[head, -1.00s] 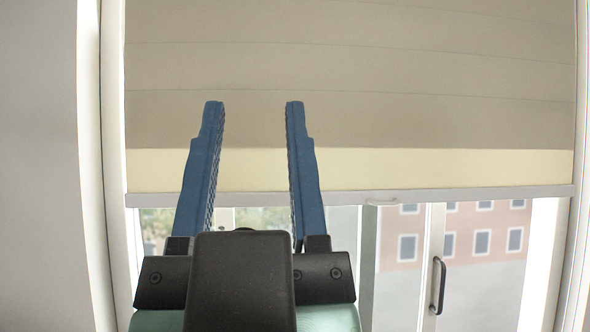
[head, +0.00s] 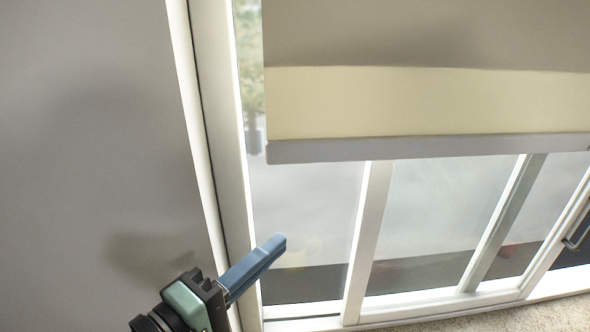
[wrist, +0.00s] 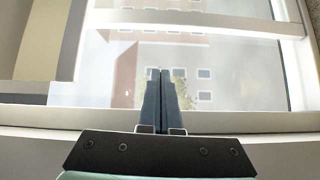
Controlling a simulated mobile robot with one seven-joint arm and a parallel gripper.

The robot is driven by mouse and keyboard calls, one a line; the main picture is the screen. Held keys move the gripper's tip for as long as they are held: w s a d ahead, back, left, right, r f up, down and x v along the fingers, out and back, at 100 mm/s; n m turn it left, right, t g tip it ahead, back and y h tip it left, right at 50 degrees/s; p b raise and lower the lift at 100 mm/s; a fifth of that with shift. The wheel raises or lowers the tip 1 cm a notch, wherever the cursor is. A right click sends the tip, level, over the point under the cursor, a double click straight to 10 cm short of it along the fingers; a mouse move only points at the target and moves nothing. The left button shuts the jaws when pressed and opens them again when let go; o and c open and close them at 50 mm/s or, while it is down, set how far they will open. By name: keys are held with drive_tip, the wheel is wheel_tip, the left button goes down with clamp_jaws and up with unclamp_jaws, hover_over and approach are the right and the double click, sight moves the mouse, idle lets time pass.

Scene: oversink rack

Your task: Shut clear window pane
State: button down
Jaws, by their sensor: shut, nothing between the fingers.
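The clear window pane (head: 435,225) is a tall glass panel in a white sliding frame, with several panes side by side. A dark handle (head: 578,235) shows on the frame at the right edge of the head view. My gripper (head: 278,243) is shut and empty, in front of the left end of the window, close to the white left jamb. Whether it touches the frame or glass I cannot tell. In the wrist view the gripper (wrist: 160,75) has its fingers together, pointing at glass (wrist: 215,75) with a building behind it.
A beige roller blind (head: 420,100) with a grey bottom bar hangs over the upper window. A plain grey wall (head: 100,130) stands at the left. White uprights (head: 368,230) divide the glass. The sill track (head: 440,300) runs along the bottom, with speckled floor before it.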

drive_tip(key=shift+h, duration=0.3)
drive_tip(key=p+x, duration=0.2)
drive_tip(key=x, duration=0.2)
drive_tip(key=p+x, duration=0.2)
drive_tip(key=x, duration=0.3)
drive_tip(key=shift+d+r, duration=0.1)
drive_tip(key=shift+d, duration=0.35)
drive_tip(key=d+p, duration=0.1)
drive_tip(key=d, duration=0.1)
drive_tip(key=shift+d, duration=0.35)
drive_tip(key=shift+d+p, duration=0.4)
drive_tip(key=shift+d, duration=0.15)
drive_tip(key=shift+w, duration=0.1)
drive_tip(key=shift+d, duration=0.1)
